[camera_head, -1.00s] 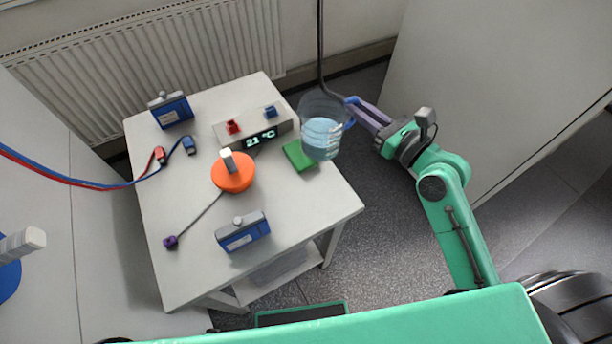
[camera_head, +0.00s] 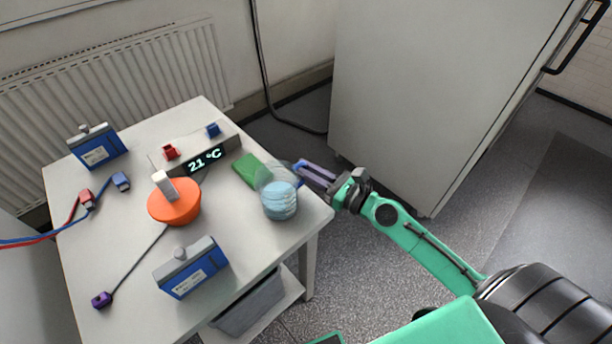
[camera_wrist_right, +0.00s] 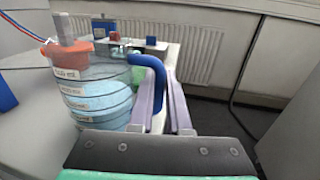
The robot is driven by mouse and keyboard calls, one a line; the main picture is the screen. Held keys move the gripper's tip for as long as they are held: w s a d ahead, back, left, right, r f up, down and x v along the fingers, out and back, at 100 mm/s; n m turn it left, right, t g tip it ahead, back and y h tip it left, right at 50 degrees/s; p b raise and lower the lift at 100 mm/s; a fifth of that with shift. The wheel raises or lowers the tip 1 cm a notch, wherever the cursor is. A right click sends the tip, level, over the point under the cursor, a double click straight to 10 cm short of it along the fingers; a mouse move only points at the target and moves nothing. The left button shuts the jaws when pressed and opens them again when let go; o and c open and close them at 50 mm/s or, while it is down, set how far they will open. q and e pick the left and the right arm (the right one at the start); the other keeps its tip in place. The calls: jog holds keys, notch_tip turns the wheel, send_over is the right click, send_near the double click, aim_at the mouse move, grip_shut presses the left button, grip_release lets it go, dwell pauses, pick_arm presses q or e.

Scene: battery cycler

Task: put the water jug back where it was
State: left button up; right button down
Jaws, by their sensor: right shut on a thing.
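The water jug (camera_head: 279,198) is clear with light blue water inside. In the head view it is at the right edge of the white table (camera_head: 120,230), beside the green pad (camera_head: 248,168). I cannot tell whether its base touches the table. In the wrist view the jug (camera_wrist_right: 92,92) stands upright at the left, with its blue handle (camera_wrist_right: 153,85) between my fingers. My right gripper (camera_head: 305,170) is shut on that handle; its purple fingers also show in the wrist view (camera_wrist_right: 165,105). My left gripper is not in view.
The table holds an orange round device (camera_head: 174,205), a grey unit reading 21 °C (camera_head: 209,158), two blue battery-like boxes (camera_head: 190,268) (camera_head: 98,147), cable clips (camera_head: 86,199) and a purple plug (camera_head: 101,300). A grey bin (camera_head: 250,305) is on the lower shelf. A tall cabinet (camera_head: 430,90) stands right.

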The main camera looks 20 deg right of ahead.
jog(key=c, duration=0.9)
grip_release()
jog(key=shift+o, duration=0.2)
jog(key=shift+r, duration=0.25)
jog(key=b+v, duration=0.4)
jog(key=v, duration=0.8)
jog(key=shift+b, duration=0.3)
jog(key=shift+s+f, duration=0.1)
jog(key=shift+f, duration=0.05)
